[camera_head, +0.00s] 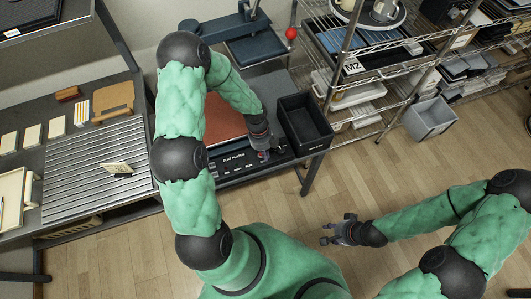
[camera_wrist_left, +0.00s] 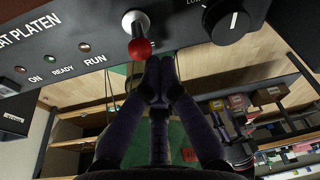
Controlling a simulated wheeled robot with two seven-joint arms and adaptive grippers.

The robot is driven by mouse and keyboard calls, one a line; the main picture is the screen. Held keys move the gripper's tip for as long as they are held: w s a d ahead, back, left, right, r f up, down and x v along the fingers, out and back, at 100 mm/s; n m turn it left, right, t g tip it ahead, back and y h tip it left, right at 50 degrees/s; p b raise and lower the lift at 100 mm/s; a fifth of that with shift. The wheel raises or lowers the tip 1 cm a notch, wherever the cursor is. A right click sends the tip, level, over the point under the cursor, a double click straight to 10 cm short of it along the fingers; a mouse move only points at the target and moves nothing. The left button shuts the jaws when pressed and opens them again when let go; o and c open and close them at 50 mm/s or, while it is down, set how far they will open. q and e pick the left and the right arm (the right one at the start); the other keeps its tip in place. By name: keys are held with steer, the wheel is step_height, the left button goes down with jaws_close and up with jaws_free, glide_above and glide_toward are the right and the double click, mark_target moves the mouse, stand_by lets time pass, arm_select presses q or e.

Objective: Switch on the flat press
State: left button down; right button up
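The flat press's control panel, labelled FLAT PLATEN (camera_head: 228,169), runs along the bench's front edge in the head view. In the left wrist view the panel (camera_wrist_left: 185,28) shows small lamps marked ON, READY and RUN; I cannot tell whether any is lit. A metal toggle switch with a red ball tip (camera_wrist_left: 140,48) sticks out beside a black knob (camera_wrist_left: 227,22). My left gripper (camera_wrist_left: 160,72) has its fingertips together, just below and right of the red tip; contact is unclear. In the head view the left gripper (camera_head: 263,155) is at the panel. My right gripper (camera_head: 325,234) appears open and empty over the floor.
An orange-brown platen (camera_head: 222,117) lies behind the panel, partly hidden by my left arm. A black bin (camera_head: 304,122) stands just right of the left gripper. A lever with a red ball (camera_head: 291,33) rises behind. A wire shelf (camera_head: 395,60) is at right; open floor surrounds my right gripper.

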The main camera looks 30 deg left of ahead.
arm_select(q)
steer(key=shift+w+a+r+g+h+p, duration=0.2)
steer(key=shift+a+r+g+h+p, duration=0.15)
steer(key=shift+p, duration=1.55)
steer(key=shift+w+a+p, duration=0.1)
steer(key=shift+w+p, duration=0.05)
steer(key=shift+p, duration=0.3)
steer(key=shift+w+a, duration=0.15)
steer(key=shift+r+p, duration=0.65)
steer(key=shift+r, duration=0.15)
